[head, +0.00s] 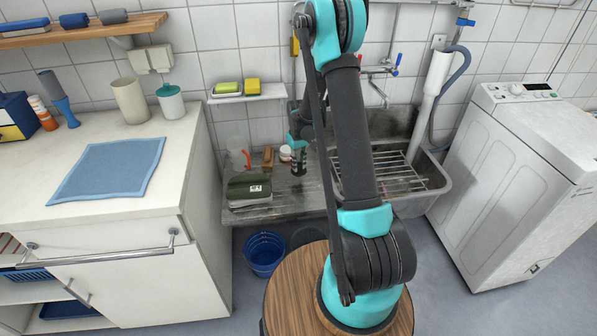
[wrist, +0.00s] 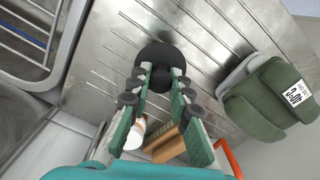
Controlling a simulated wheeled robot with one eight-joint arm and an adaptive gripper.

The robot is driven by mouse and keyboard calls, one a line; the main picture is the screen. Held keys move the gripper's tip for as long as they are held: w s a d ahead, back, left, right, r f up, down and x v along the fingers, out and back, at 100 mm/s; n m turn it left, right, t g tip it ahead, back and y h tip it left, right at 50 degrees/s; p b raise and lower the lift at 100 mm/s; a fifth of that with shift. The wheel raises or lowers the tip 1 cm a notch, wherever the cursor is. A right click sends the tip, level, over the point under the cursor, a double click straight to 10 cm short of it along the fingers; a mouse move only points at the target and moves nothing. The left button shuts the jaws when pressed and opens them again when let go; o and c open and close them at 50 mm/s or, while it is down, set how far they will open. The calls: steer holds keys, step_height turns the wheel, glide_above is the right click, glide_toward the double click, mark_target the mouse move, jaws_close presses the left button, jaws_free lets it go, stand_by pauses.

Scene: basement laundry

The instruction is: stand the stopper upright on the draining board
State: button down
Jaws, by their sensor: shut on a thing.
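The stopper (wrist: 157,52) is black, with a round disc and a narrower part that sits between my fingertips in the wrist view. My gripper (wrist: 160,82) is shut on it. The stopper is over the grey ribbed metal draining board (wrist: 200,45); I cannot tell whether it touches. In the head view my gripper (head: 298,168) points down above the draining board (head: 290,203), left of the sink basin. The stopper is too small and dark to make out clearly there.
The sink basin (head: 435,187) with a wire rack is to the right.

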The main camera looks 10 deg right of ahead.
mark_target(299, 170)
steer(key=shift+f, duration=1.85)
steer(key=shift+f, duration=0.1)
steer(key=c, duration=1.4)
jaws_free()
step_height(299, 170, up, 12)
steer(key=shift+s+r, duration=0.1)
steer(key=shift+r, duration=0.05)
steer(key=s+d+r+m+t, duration=0.1)
steer(key=s+r, duration=0.1)
steer(key=s, duration=0.8)
steer(key=s+d+r+m+t, duration=0.1)
steer(key=s+r+m, duration=0.1)
steer(key=s, duration=0.8)
steer(key=s+d+r+m+t, duration=0.1)
steer(key=s+d+r+t, duration=0.1)
steer(key=s, duration=0.8)
steer(key=shift+s+r+m, duration=0.3)
steer(key=shift+s+r, duration=0.05)
steer(key=shift+r, duration=0.15)
